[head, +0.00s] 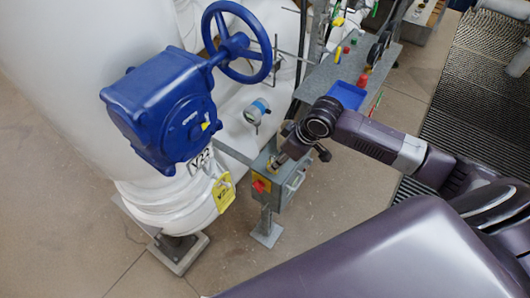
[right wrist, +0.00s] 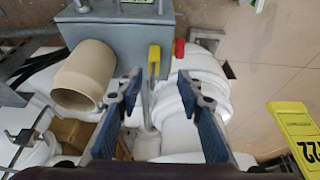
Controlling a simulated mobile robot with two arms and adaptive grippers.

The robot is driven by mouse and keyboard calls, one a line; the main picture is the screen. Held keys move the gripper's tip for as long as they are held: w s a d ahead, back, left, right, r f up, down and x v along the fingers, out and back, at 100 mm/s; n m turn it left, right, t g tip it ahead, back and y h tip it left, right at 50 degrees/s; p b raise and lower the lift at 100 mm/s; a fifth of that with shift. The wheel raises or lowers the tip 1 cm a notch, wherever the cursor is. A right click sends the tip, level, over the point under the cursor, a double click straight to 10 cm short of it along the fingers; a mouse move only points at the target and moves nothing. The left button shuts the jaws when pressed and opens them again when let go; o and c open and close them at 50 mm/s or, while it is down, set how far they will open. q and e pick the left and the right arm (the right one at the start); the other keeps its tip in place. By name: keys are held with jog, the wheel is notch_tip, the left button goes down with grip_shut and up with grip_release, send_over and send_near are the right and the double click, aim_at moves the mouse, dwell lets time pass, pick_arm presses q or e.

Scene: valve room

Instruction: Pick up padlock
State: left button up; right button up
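No padlock can be told for certain. In the right wrist view, a narrow yellow piece (right wrist: 154,62) with a darker lower part shows between my right gripper's fingers, beside a small red piece (right wrist: 179,48). My right gripper (right wrist: 157,92) is open, its two fingers apart with nothing visibly clamped. In the head view, my right gripper (head: 277,161) is over the top of a small grey box (head: 278,190) on a post, which has a red and yellow switch (head: 260,185) on its front. Contact cannot be told. My left gripper is not in view.
A blue valve actuator (head: 160,110) with a handwheel (head: 236,42) stands left on a white pipe. A yellow tag (head: 223,192) hangs below it. A grey bench (head: 318,80) behind carries a blue tray (head: 347,95) and small coloured items. A tan cylinder (right wrist: 85,75) sits left of the fingers.

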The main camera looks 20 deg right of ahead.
jog(key=x, duration=0.3)
jog(key=shift+w+r, duration=0.1)
jog(key=shift+w, duration=0.2)
jog(key=x, duration=0.4)
jog(key=shift+w+d+f, duration=0.1)
jog(key=shift+d+f, duration=0.15)
jog(key=shift+d, duration=0.1)
jog(key=shift+f, duration=0.15)
jog(key=c, duration=0.9)
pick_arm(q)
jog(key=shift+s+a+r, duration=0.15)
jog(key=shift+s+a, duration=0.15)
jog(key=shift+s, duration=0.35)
pick_arm(e)
grip_shut()
